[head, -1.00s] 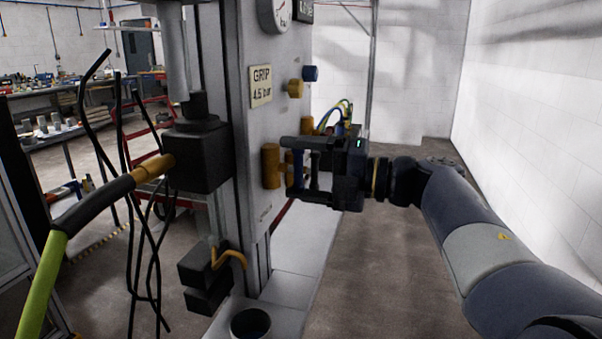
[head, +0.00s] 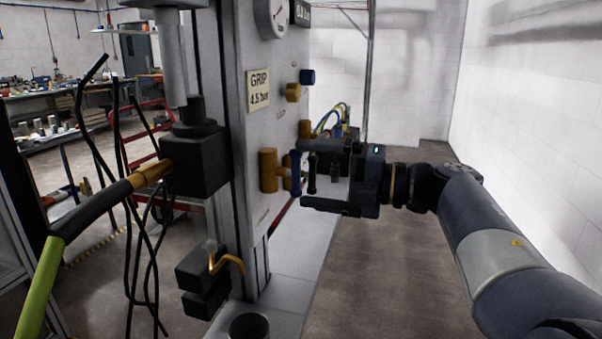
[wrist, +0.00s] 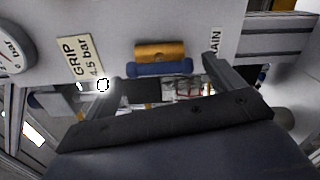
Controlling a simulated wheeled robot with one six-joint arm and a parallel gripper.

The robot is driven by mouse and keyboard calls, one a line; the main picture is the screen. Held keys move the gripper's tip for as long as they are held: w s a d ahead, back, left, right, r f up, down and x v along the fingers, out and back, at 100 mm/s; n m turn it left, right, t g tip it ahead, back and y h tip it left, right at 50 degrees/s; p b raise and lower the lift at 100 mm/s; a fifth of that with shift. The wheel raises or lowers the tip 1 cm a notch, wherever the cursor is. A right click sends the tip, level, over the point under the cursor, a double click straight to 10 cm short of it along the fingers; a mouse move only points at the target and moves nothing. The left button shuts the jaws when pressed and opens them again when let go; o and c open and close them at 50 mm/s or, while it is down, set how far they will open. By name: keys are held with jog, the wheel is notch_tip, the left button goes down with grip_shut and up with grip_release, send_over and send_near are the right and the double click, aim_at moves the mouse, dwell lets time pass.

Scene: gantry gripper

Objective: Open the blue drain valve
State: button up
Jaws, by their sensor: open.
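The blue drain valve handle (head: 296,172) is an upright bar in front of a brass body (head: 268,170) on the grey panel. In the wrist view the handle (wrist: 160,68) lies across the brass cylinder (wrist: 160,50), beside a partly cut-off label ending in "RAIN" (wrist: 215,42). My gripper (head: 304,174) is open, one finger above and one below, with its tips close to the handle. In the wrist view the handle lies between the lines of the two fingers (wrist: 162,78), with a gap at each end. I cannot tell whether anything touches.
A "GRIP 4.5 bar" plate (head: 259,89), a brass fitting with a blue knob (head: 307,77) and a round gauge (head: 271,17) are higher on the panel. A black block (head: 195,160) with cables stands left. The floor (head: 385,220) right of the panel is clear.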

aim_at(294, 173)
jog(key=v, duration=0.8)
jog(key=shift+a, duration=0.1)
jog(key=x, duration=1)
jog(key=shift+w+a, duration=0.15)
jog(key=shift+a, duration=0.15)
jog(key=shift+d, duration=0.15)
